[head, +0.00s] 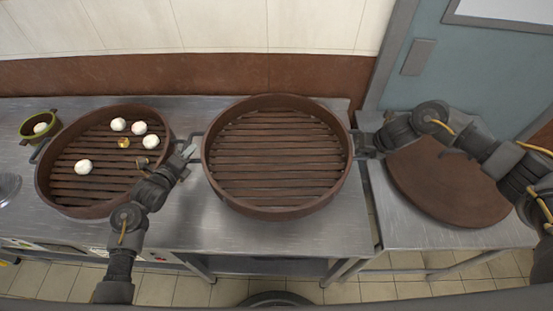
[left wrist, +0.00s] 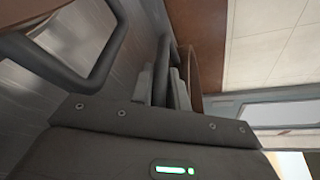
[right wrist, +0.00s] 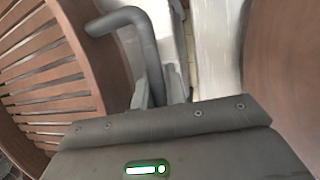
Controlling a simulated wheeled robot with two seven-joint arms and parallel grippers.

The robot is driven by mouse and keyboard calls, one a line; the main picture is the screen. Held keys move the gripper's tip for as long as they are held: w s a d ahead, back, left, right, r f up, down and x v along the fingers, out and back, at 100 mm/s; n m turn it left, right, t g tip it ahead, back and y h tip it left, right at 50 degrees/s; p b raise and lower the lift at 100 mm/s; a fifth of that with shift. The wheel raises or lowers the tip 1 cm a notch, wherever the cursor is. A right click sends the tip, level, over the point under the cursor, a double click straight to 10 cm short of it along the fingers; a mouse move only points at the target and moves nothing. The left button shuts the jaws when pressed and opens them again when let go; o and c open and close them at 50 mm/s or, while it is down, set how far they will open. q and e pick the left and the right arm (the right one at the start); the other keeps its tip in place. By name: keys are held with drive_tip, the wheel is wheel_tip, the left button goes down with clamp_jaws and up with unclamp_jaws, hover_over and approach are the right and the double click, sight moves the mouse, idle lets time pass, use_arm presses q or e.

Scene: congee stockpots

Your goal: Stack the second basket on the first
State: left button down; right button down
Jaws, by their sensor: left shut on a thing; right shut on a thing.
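The first basket (head: 62,202) is a round brown steamer with a slatted floor, at the left of the steel table, with several white buns and a small yellow item in it. The second basket (head: 275,212) is round, slatted and empty, to its right. My left gripper (head: 190,150) is shut on the second basket's left handle, in the gap between the baskets. My right gripper (head: 364,143) is shut on its right handle; the grey handle (right wrist: 145,45) also shows in the right wrist view. The second basket looks level; I cannot tell whether it touches the table.
A small green-rimmed bowl (head: 38,124) with a white bun stands at the far left. A round brown lid (head: 440,190) lies on the right-hand table, under my right arm. A wall runs behind the tables. Bare steel (head: 225,235) shows in front of the second basket.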

use_arm(q)
drive_tip(key=shift+w+a+r, duration=0.1)
drive_tip(key=shift+a+r, duration=0.1)
drive_tip(key=shift+r, duration=0.1)
use_arm(e)
drive_tip(key=shift+d+r, duration=0.1)
drive_tip(key=shift+d, duration=0.05)
